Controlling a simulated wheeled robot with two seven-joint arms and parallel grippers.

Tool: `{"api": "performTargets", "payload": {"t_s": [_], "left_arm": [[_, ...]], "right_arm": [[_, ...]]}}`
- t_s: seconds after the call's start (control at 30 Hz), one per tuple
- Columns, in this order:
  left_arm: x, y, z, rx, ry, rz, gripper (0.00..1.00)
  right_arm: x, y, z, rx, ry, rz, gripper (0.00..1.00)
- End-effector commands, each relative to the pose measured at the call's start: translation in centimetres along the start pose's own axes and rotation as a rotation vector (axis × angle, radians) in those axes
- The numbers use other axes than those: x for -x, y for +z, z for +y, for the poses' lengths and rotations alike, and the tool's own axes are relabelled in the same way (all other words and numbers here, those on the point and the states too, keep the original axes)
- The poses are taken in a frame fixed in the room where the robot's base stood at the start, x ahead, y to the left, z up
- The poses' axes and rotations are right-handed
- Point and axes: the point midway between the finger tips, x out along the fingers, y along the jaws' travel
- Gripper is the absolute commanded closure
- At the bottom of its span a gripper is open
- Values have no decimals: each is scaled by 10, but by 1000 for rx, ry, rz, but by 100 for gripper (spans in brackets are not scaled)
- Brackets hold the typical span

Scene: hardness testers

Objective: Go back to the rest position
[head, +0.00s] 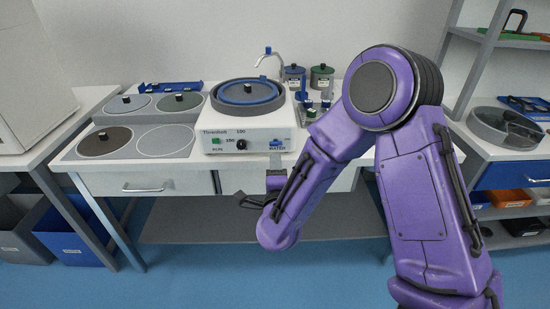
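My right arm comes in from the right, purple, and bends down at the elbow. My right gripper (259,183) is in front of the polishing machine's (243,131) lower right side, over the front of the bench. Its finger parts stand apart, one dark and pointing left, one grey and pointing up. I see nothing held between them. My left gripper and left arm are not in view.
The white bench (130,178) holds several round discs, a tap (270,55) and two lidded jars. The blue floor in front is clear.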

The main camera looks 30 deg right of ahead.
Motion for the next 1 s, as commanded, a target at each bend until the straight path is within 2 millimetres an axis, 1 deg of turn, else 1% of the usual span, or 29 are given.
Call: {"api": "performTargets", "payload": {"t_s": [0.03, 0.1, 0.2, 0.67, 0.73, 0.77, 0.83, 0.87, 0.9, 0.93, 0.97, 1.0], "left_arm": [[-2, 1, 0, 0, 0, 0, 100], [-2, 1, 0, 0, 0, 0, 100], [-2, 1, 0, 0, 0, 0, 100], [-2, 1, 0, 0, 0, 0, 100], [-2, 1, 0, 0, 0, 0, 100], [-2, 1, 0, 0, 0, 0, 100], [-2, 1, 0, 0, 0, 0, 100], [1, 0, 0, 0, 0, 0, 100], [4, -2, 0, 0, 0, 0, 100], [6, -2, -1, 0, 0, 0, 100], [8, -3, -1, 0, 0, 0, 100], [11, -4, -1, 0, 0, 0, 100]], "right_arm": [[7, 1, 1, 0, 0, -3, 61], [14, 1, 0, 0, 0, -2, 61], [18, 0, 0, 0, -1, -1, 61], [17, 0, 0, 2, 0, 0, 61], [17, 3, 2, 55, 11, -17, 61], [18, 8, 6, 114, 29, -42, 61], [23, 17, 29, 349, 108, -143, 61], [30, 17, 52, 484, 169, -201, 61], [44, 13, 85, 641, 251, -277, 61], [56, 7, 109, 745, 312, -333, 61], [69, 0, 133, 841, 373, -389, 61], [88, -12, 163, 955, 452, -461, 61]]}}
